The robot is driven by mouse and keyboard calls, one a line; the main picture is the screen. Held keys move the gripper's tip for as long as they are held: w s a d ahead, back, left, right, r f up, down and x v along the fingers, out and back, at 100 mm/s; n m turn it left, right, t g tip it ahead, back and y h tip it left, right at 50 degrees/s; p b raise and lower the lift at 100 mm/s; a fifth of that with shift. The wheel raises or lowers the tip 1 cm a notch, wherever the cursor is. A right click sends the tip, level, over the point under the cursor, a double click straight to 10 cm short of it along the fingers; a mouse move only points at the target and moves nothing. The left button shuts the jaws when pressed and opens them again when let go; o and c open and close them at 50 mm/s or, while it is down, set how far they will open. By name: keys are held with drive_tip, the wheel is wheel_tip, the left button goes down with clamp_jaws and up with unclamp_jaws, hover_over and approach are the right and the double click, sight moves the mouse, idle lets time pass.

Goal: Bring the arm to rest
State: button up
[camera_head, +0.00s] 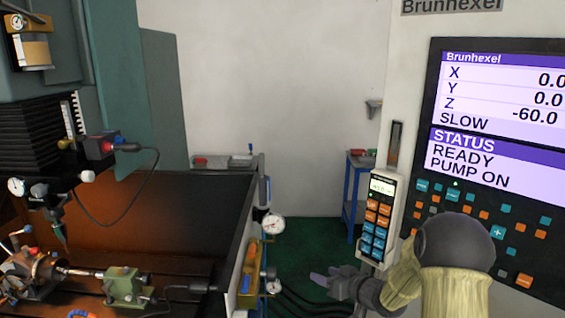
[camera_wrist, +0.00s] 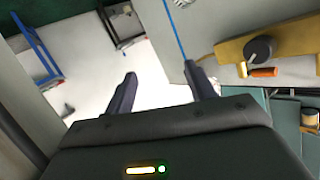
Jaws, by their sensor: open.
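My gripper (camera_head: 335,281) is in the lower middle of the head view, at the end of my arm, which comes in from the lower right. In the wrist view my gripper (camera_wrist: 160,76) shows two dark fingers spread apart with nothing between them. It is open and empty. In the head view it hangs in front of the green floor, between the machine bed and the control panel. It seems to touch nothing there, though its exact distance from nearby things is hard to tell.
A control panel (camera_head: 497,165) reads READY and PUMP ON, with a keypad pendant (camera_head: 380,219) hanging beside it. The indexing chuck (camera_head: 35,272) and a green tailstock (camera_head: 122,287) sit on the machine bed at left. A blue stand (camera_head: 352,195) is at the back. Gauges (camera_head: 273,223) line the machine's edge.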

drive_tip(key=s+d+r+m+g+h, duration=0.1)
drive_tip(key=s+m+g+h, duration=0.3)
drive_tip(key=s, duration=2.5)
drive_tip(key=d+g+h, duration=0.1)
drive_tip(key=g+h, duration=0.3)
drive_tip(key=shift+s+d+r+m+g+h, duration=0.2)
drive_tip(key=shift+s+m+g+h, duration=0.1)
drive_tip(key=shift+m+g, duration=0.1)
drive_tip(key=shift+w, duration=0.1)
